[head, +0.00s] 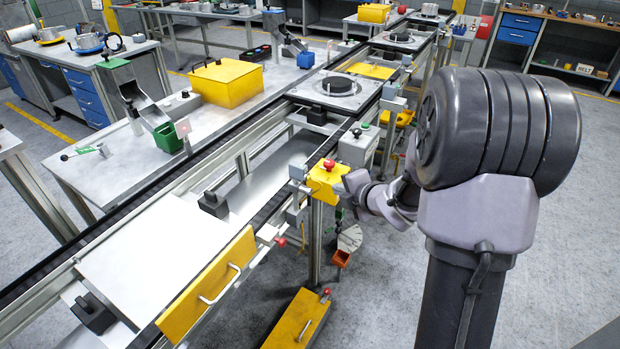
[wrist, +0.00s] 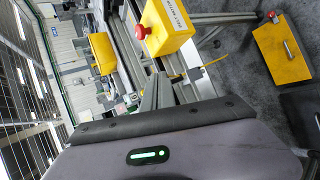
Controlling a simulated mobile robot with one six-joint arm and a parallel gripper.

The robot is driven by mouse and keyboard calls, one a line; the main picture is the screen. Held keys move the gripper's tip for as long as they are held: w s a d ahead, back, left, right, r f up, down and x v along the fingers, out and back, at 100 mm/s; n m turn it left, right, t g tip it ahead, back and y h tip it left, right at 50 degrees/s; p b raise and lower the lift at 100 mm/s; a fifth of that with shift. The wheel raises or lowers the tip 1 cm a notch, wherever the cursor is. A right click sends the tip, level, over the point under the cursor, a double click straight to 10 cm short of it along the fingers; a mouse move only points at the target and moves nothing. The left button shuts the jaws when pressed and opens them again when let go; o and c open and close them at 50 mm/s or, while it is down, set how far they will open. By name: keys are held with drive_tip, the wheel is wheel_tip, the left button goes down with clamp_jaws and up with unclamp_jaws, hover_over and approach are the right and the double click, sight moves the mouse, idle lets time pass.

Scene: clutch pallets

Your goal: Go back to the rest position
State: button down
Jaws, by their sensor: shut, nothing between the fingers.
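My gripper (wrist: 159,84) shows in the wrist view as a grey body with a lit green strip and a dark front edge. Its slim fingers look shut, with nothing held between them. In the head view my arm bends at a large dark joint on the right, and its wrist reaches left beside a yellow control box (head: 326,181) with a red button. The wrist view shows this box (wrist: 169,29) just beyond the gripper, apart from it. The fingers cannot be made out in the head view.
The conveyor (head: 270,212) runs diagonally from lower left to upper right. A yellow panel with a handle (head: 207,288) and a yellow pedal box (head: 297,320) are near the arm. A workbench (head: 215,115) carries a yellow bin (head: 227,83). Floor on the right is clear.

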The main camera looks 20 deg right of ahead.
idle(0.4)
drive_tip(key=s+a+r+m+g+h, duration=0.25)
drive_tip(key=s+r+m, duration=0.25)
drive_tip(key=r+m, duration=0.45)
drive_tip(key=s+a+r+m+g+y, duration=0.1)
drive_tip(key=s+a+m+y, duration=0.1)
drive_tip(key=s+a+m, duration=0.5)
drive_tip(key=s+a+r+m+g+y, duration=0.1)
drive_tip(key=s+a+m, duration=0.7)
drive_tip(key=s, duration=0.9)
drive_tip(key=a+r+g, duration=0.1)
drive_tip(key=a, duration=0.2)
drive_tip(key=shift+a+r+y, duration=0.15)
drive_tip(key=shift+a+y, duration=0.1)
drive_tip(key=shift+y, duration=0.1)
